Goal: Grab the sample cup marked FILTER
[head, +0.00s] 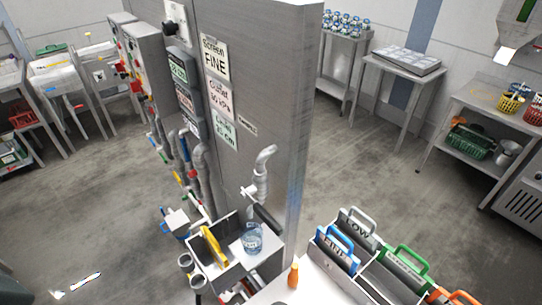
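A clear bluish cup (252,240) stands on a small grey shelf (232,270) at the foot of the grey panel, below a bent metal tap (263,165). Any marking on the cup is too small to read, so I cannot tell whether it says FILTER. Two small dark-rimmed round holders or cups (185,260) sit at the shelf's left edge; their contents and markings are unclear. Neither of my grippers shows in the head view.
A yellow-handled item (214,246) stands left of the cup. The tall panel (275,100) and pipes rise behind. Open floor lies left and right.

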